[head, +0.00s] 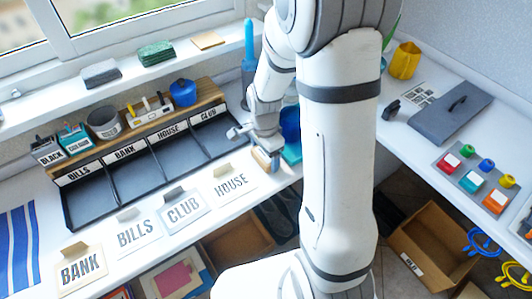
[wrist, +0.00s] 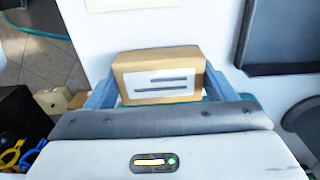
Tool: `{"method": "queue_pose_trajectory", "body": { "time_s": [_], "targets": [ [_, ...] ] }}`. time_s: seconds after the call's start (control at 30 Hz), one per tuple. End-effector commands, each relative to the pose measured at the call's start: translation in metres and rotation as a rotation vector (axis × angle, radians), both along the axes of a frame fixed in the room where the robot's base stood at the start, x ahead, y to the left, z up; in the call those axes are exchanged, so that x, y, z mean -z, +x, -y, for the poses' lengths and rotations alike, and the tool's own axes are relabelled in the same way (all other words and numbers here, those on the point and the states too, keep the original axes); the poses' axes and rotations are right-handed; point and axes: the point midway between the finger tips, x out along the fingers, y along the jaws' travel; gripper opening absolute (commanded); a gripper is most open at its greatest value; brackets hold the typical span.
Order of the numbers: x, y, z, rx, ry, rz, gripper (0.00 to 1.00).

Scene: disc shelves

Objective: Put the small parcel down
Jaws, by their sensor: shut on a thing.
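The small parcel (wrist: 160,62) is a brown box with a white label bearing dark lines. In the wrist view it sits between the two blue-grey fingers of my gripper (wrist: 160,88), which is shut on it. In the head view my gripper (head: 265,148) points down at the right end of the desk, with the parcel (head: 263,160) showing small below it. It is by the desk's front edge, right of the HOUSE card (head: 232,183). I cannot tell whether the parcel touches the desk top.
A dark sorter tray (head: 155,165) with labelled compartments stands left of my gripper. BANK (head: 80,271), BILLS (head: 138,235) and CLUB (head: 184,210) cards lie along the front edge. A teal item (head: 292,153) and a blue cup (head: 290,122) are close on the right.

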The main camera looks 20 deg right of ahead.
Motion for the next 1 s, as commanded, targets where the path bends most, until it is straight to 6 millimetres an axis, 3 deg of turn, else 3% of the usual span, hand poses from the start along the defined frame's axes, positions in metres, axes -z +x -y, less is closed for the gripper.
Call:
{"method": "queue_pose_trajectory", "body": {
  "time_s": [0.1,0.13,0.37,0.73,1.0],
  "targets": [
    [0.004,0.000,0.000,0.000,0.000,0.000,0.52],
    [0.003,0.000,0.000,0.000,0.000,0.000,0.79],
    [0.002,0.000,0.000,0.001,0.000,0.000,0.97],
    [-0.006,0.001,0.001,0.002,0.000,0.002,0.99],
    [-0.060,0.001,0.001,0.002,0.000,0.006,0.99]
  ]
}}
